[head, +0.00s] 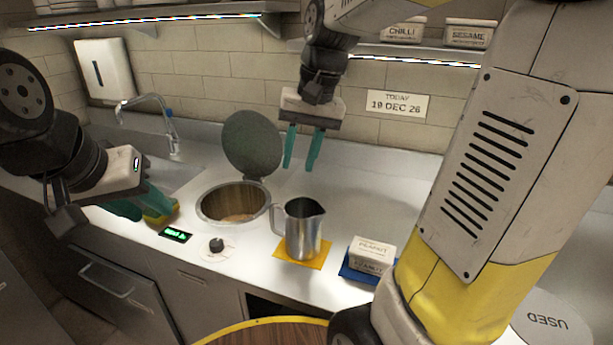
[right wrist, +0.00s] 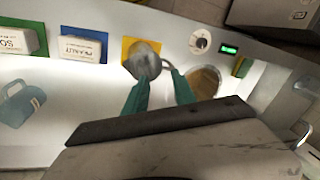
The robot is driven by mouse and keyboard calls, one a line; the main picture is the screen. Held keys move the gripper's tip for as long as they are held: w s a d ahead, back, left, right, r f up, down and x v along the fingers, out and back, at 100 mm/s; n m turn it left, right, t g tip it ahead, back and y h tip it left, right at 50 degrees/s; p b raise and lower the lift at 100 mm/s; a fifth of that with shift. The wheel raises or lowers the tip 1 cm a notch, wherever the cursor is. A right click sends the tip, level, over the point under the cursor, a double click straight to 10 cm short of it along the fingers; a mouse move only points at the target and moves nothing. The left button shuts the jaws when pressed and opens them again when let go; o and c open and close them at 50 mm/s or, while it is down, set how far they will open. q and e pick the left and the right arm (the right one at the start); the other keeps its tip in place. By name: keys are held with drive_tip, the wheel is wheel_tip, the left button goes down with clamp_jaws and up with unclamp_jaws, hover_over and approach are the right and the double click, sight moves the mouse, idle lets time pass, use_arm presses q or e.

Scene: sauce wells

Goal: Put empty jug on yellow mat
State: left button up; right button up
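The steel jug (head: 303,232) stands upright on the yellow mat (head: 318,258), its handle to the left in the head view. The jug (right wrist: 143,54) and yellow mat (right wrist: 127,45) also show in the right wrist view. Its contents cannot be made out. My right gripper (head: 303,167) is open and empty, above and behind the jug, fingers pointing down and apart from it. My left gripper (head: 146,210) is low at the left, beside a yellow-green sponge (head: 168,211); whether its fingers are shut on it cannot be told.
A round well (head: 205,205) with its lid (head: 252,145) raised is left of the jug. A knob (head: 216,246) and green display (head: 175,234) are in front. A peanut tub (head: 373,252) stands on a blue mat (head: 350,272) to the right. A teal jug shape (right wrist: 20,105) shows in the wrist view.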

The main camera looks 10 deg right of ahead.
drive_tip(key=s+d+n+t, duration=0.1)
drive_tip(key=s+t, duration=0.3)
drive_tip(key=s, duration=0.6)
drive_tip(key=shift+s+d+f+n+t, duration=0.2)
drive_tip(key=shift+d+n+t, duration=0.2)
drive_tip(key=shift+n, duration=0.3)
